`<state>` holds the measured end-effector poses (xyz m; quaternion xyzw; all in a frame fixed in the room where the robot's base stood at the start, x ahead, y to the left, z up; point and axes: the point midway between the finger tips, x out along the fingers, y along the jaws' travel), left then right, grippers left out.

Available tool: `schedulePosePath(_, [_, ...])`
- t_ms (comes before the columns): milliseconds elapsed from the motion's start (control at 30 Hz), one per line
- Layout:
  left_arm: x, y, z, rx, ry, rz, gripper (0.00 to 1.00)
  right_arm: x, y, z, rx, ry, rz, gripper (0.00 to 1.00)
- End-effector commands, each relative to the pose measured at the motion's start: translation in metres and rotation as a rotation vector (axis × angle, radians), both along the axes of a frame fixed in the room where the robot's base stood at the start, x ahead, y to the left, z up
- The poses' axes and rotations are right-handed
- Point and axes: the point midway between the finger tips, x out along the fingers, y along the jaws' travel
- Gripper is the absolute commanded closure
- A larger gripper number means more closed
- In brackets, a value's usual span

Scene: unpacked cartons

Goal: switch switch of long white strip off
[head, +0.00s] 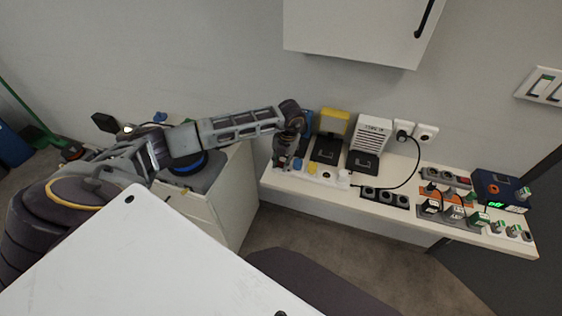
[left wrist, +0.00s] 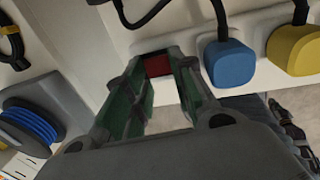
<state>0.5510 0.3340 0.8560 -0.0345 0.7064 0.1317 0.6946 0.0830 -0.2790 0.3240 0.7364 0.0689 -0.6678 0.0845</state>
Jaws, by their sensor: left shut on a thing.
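The long white strip (head: 328,176) lies along the front left of the wall shelf with blue, yellow and white plugs in it. In the left wrist view the strip (left wrist: 185,42) runs across the top, with a blue plug (left wrist: 230,65) and a yellow plug (left wrist: 297,50). Its red switch (left wrist: 157,65) shows between my left fingertips. My left gripper (head: 279,162) is at the strip's left end, pointing down; in the left wrist view its fingers (left wrist: 158,75) are shut on the switch. The switch's sides are hidden by the fingertips. My right gripper is out of view.
Behind the strip stand black-based devices, one with a yellow top (head: 334,122) and one white (head: 371,133). A black socket strip (head: 385,197) lies to the right, then more strips with plugs and a blue box (head: 497,187). A wall cabinet (head: 360,28) hangs above.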

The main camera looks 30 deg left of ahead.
Motion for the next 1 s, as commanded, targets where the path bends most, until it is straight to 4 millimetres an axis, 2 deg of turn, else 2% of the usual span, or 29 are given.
schedulePosePath(200, [-0.0003, 0.0003, -0.0006, 0.000, 0.000, 0.000, 0.99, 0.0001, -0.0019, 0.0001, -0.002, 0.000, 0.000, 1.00])
schedulePosePath(233, [-0.0003, 0.0002, -0.0006, 0.000, 0.001, 0.000, 0.71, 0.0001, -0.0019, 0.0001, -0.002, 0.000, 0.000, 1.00])
schedulePosePath(367, [-0.0003, 0.0002, -0.0004, 0.000, 0.000, 0.000, 0.55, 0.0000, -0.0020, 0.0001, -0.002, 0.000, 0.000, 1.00])
schedulePosePath(1000, [-0.0004, 0.0000, -0.0002, -0.018, -0.003, -0.002, 0.54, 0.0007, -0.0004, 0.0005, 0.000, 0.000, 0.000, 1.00])
